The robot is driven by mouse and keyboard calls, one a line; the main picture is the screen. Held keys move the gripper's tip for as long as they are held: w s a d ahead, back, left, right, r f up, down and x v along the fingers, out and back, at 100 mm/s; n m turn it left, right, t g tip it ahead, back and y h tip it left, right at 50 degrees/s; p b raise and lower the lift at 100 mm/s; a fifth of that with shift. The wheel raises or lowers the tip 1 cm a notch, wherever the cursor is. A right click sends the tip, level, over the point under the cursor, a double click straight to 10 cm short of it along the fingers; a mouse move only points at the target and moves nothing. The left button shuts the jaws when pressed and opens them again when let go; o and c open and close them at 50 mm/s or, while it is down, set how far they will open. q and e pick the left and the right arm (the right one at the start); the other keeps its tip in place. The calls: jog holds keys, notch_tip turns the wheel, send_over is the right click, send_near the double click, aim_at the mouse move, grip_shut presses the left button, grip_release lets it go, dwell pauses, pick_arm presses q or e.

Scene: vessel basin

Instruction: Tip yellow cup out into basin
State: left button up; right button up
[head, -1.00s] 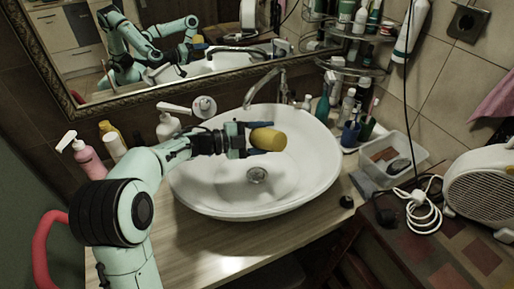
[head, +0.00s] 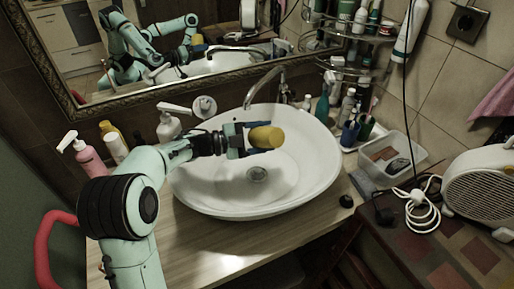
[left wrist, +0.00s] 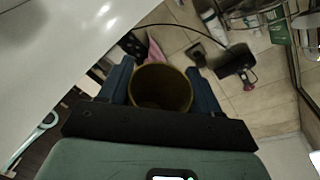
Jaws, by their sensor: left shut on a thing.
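The yellow cup (head: 267,137) is held over the white basin (head: 305,185), lying on its side in the head view. My left gripper (head: 250,139) is shut on it, reaching in from the left. In the left wrist view the cup (left wrist: 161,88) sits between the two blue fingers (left wrist: 160,90), and I see into its round rim. I cannot see anything coming out of the cup. The basin's drain (head: 257,174) shows below the cup, and no contents can be made out in the bowl. My right gripper is not in view.
The faucet (head: 268,84) rises behind the basin. Soap bottles (head: 88,158) stand at the left. Bottles and a blue cup (head: 350,133) stand at the right, beside a clear plastic tub (head: 395,160). A mirror (head: 180,45) hangs behind.

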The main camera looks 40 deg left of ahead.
pick_arm(q)
jog(key=shift+a+f+n+t+h, duration=0.1)
jog(key=shift+a+n+t+h, duration=0.15)
jog(key=shift+n, duration=0.55)
jog(key=shift+a+f+n+t+h, duration=0.15)
jog(key=shift+n+t, duration=0.2)
jog(key=shift+n, duration=0.45)
dwell(0.6)
jog(key=shift+w+r+n+p, duration=0.1)
jog(key=shift+r+n+p, duration=0.2)
jog(key=shift+r+p, duration=0.55)
dwell(0.4)
